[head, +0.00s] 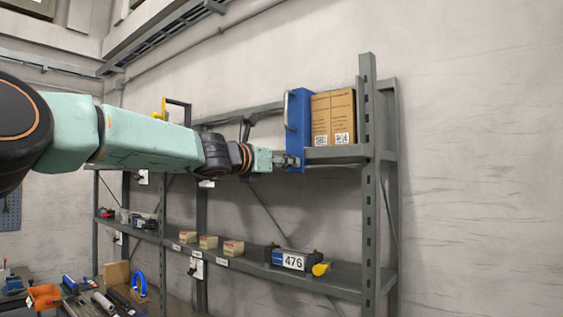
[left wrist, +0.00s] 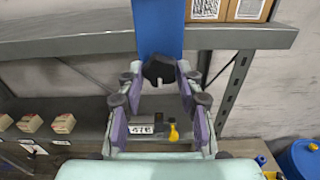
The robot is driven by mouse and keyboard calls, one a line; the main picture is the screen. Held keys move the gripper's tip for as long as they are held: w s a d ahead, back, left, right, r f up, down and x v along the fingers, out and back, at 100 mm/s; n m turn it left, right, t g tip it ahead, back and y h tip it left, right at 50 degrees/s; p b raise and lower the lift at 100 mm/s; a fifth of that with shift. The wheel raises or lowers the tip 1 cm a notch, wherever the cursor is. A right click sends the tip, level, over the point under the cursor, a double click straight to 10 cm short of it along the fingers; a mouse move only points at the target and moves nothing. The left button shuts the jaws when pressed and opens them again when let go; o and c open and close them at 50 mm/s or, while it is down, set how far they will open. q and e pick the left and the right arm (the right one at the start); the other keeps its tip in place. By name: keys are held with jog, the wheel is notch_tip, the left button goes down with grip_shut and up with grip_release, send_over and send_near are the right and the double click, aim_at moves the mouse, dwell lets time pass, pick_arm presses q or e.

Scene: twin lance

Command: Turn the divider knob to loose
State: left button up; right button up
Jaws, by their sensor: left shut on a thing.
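The blue divider (head: 299,115) stands upright on the upper shelf, with a metal handle on its left edge. In the left wrist view the divider (left wrist: 158,25) runs down over the shelf's front edge, and a black knob (left wrist: 158,67) sits at its lower end. My left gripper (head: 291,161) is at the divider's foot, shut on the knob. In the left wrist view the gripper's fingers (left wrist: 158,77) lie on both sides of the knob. The knob is hidden in the head view, and I cannot read its loose or tight setting. My right gripper is not in view.
Cardboard boxes (head: 333,118) stand right against the divider. The grey shelf upright (head: 369,190) is just to their right. The lower shelf holds a case marked 476 (head: 293,259), a yellow item (head: 321,268) and small boxes (head: 208,242). A blue drum (left wrist: 301,158) stands lower right.

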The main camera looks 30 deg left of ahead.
aim_at(285, 120)
pick_arm(q)
jog(key=shift+r, duration=0.4)
jog(key=o, duration=1.1)
jog(key=shift+w+d+f, duration=0.15)
jog(key=shift+d+f, duration=0.05)
jog(key=shift+f, duration=0.05)
jog(key=shift+o, duration=0.2)
jog(key=shift+a, duration=0.15)
jog(key=shift+r, duration=2.35)
notch_tip(285, 120, up, 4)
jog(key=shift+r, duration=0.65)
